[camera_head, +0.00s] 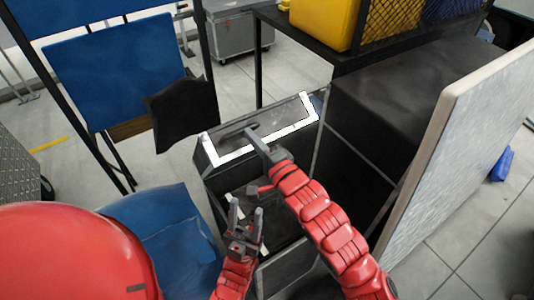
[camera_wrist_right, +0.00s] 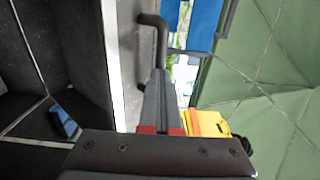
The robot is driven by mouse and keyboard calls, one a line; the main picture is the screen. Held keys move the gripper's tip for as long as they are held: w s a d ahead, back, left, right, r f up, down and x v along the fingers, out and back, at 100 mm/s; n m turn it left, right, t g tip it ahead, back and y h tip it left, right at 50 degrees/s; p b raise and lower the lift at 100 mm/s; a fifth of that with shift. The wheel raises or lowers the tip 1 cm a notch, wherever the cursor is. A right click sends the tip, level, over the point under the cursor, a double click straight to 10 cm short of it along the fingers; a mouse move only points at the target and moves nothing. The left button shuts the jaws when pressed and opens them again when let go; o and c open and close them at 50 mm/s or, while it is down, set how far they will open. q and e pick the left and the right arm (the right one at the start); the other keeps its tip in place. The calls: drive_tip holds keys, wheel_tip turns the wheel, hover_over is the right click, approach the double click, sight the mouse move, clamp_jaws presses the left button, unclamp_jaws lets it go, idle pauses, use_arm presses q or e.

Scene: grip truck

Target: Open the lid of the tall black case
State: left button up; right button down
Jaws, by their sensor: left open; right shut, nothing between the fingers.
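The tall black case (camera_head: 212,182) stands in the middle of the head view. Its lid (camera_head: 285,112) is a dark panel with a white border, and a dark hollow shows below the border's near edge. In the right wrist view the lid's grey face (camera_wrist_right: 130,50) carries a black bar handle (camera_wrist_right: 162,38). My right gripper (camera_head: 252,133) is shut and empty, its tips at the lid's handle; the shut fingers (camera_wrist_right: 158,78) reach toward it in the wrist view. Whether they touch it I cannot tell. My left gripper (camera_head: 246,212) is open and empty, lower, in front of the hollow.
A blue chair (camera_head: 165,235) stands at the left, and blue panels (camera_head: 120,70) behind it. A large black box (camera_head: 400,105) and a pale upright board (camera_head: 440,170) crowd the right. A yellow case (camera_head: 325,22) sits on a black shelf. A grey case (camera_head: 238,40) stands behind.

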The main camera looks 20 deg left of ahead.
drive_tip(key=w+a+r, duration=0.1)
drive_tip(key=w+a+r+g+h, duration=0.1)
drive_tip(key=a, duration=0.1)
drive_tip(key=a+r+h, duration=0.1)
drive_tip(key=shift+w+a+r+g, duration=0.15)
drive_tip(key=shift+w+r+g, duration=0.15)
drive_tip(key=shift+w+r, duration=0.1)
drive_tip(key=w+a+r+g+h+b, duration=0.1)
drive_tip(key=w+a+r+b, duration=0.2)
drive_tip(key=w+a, duration=0.8)
drive_tip(key=a, duration=0.4)
drive_tip(key=shift+r+h, duration=0.25)
drive_tip(key=shift+h, duration=0.05)
drive_tip(key=shift+w, duration=0.1)
drive_tip(key=shift+d, duration=0.1)
